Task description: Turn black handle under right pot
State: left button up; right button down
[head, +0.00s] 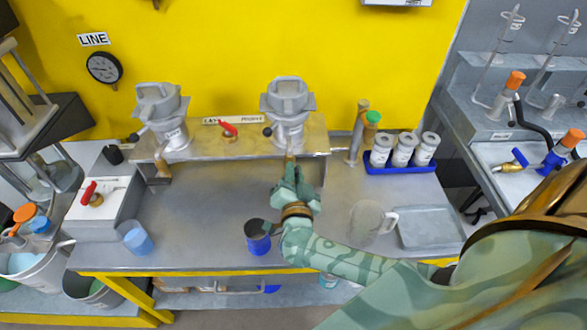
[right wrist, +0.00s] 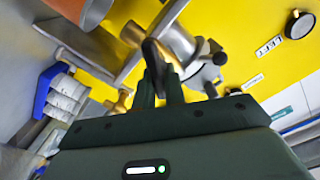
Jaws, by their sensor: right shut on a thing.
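The right pot (head: 288,108) is a grey metal vessel on the raised metal shelf, with a black-knobbed lever (head: 268,131) at its left side. My right gripper (head: 290,174) is just below this pot, in front of the shelf. In the right wrist view its two fingers (right wrist: 161,92) are close together around the lower part of a black handle (right wrist: 153,55), which stands up beyond the fingertips under the grey pot body. In the head view my gripper hides this handle. My left gripper does not show.
The left pot (head: 162,120) and a red-handled valve (head: 229,130) are left along the shelf. A blue tray (head: 380,168) of white jars stands right. A blue cup with a dark top (head: 257,240) and a clear jug (head: 368,222) flank my right forearm.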

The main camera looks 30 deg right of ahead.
jog(key=m, duration=0.2)
jog(key=f+m, duration=0.1)
jog(key=m, duration=0.2)
jog(key=shift+s+d+m+p, duration=0.15)
jog(key=shift+s+m+p, duration=0.05)
jog(key=shift+m+p, duration=0.15)
jog(key=m, duration=0.5)
jog(key=shift+d+f, duration=0.1)
jog(key=shift+f, duration=0.2)
jog(key=c, duration=1.5)
grip_release()
jog(key=shift+o, duration=0.2)
jog(key=v, duration=1.6)
jog(key=shift+s, duration=0.15)
